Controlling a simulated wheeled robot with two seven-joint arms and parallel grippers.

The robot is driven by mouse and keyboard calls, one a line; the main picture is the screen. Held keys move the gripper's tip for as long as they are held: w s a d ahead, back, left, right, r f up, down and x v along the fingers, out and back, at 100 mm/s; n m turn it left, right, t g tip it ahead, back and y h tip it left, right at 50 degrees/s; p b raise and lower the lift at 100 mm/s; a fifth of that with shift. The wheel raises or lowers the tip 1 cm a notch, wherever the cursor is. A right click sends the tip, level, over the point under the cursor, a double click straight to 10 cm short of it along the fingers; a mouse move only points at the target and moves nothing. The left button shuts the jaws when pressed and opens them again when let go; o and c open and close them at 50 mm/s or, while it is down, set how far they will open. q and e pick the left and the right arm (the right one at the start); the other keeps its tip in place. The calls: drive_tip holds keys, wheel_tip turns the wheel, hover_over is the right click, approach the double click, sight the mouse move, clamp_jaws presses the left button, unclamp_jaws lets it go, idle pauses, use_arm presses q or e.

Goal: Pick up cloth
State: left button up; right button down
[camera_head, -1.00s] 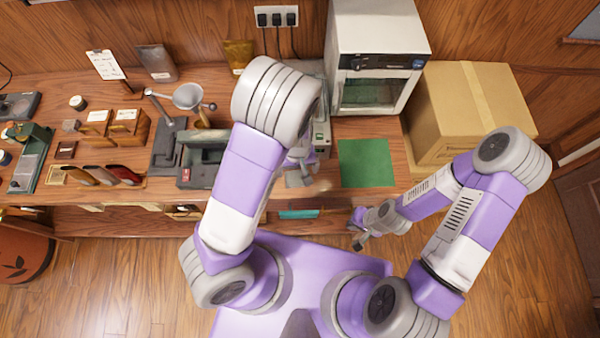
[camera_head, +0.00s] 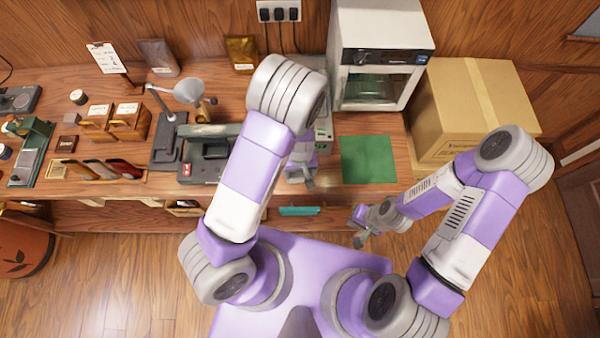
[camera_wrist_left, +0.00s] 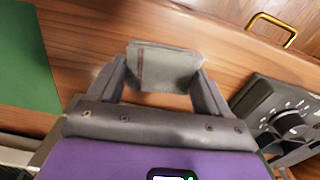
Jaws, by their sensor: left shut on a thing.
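The cloth (camera_wrist_left: 165,65) is a small grey folded piece with a darker stripe near one end. In the left wrist view it sits between the two fingers of my left gripper (camera_wrist_left: 162,76), which is shut on it. In the head view my left gripper (camera_head: 307,178) is over the front part of the counter, left of the green mat; the cloth is hard to make out there. I cannot tell how far it is above the wood. My right gripper (camera_head: 359,229) hangs in front of the counter edge, apart from the cloth; its fingers are too small to judge.
The green mat (camera_head: 368,160) lies bare right of my left gripper. A white oven (camera_head: 378,50) and a cardboard box (camera_head: 468,105) stand behind and right. A grey-green machine (camera_head: 210,152) stands left. A teal item (camera_head: 299,211) is below the counter edge.

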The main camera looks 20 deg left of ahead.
sight(300, 173)
use_arm(q)
wheel_tip(300, 173, up, 10)
drive_tip(key=p, duration=0.2)
idle(0.3)
